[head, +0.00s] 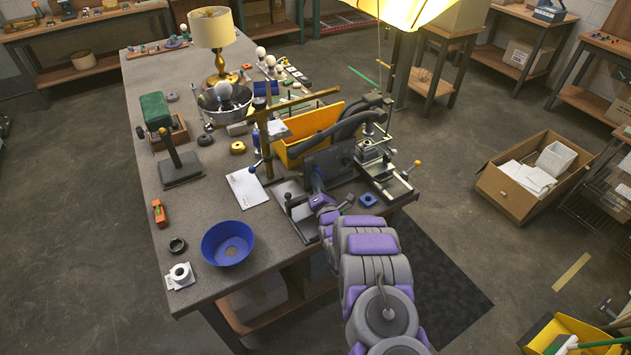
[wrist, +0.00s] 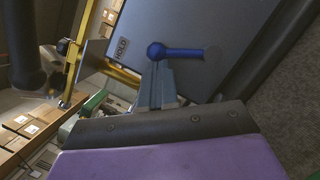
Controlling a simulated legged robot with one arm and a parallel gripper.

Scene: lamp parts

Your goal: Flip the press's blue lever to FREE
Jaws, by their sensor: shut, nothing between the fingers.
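The press's blue lever (wrist: 185,53) has a round knob at its left end and lies across a dark grey panel (wrist: 225,25) in the wrist view. A HOLD label (wrist: 122,48) is on the panel to the left of the knob. No FREE label is visible. My gripper (wrist: 158,68) is shut and empty, its fingertips right by the knob; I cannot tell whether they touch it. In the head view the panel (head: 330,165) stands upright on the press at the bench's right side, with my gripper (head: 317,183) in front of it. The lever cannot be made out clearly there.
A yellow bin (head: 310,130) and a dark hose (head: 340,130) are behind the panel. A brass-coloured post (head: 264,140) stands to its left. A blue bowl (head: 228,243) and a white sheet (head: 247,188) lie left of my arm.

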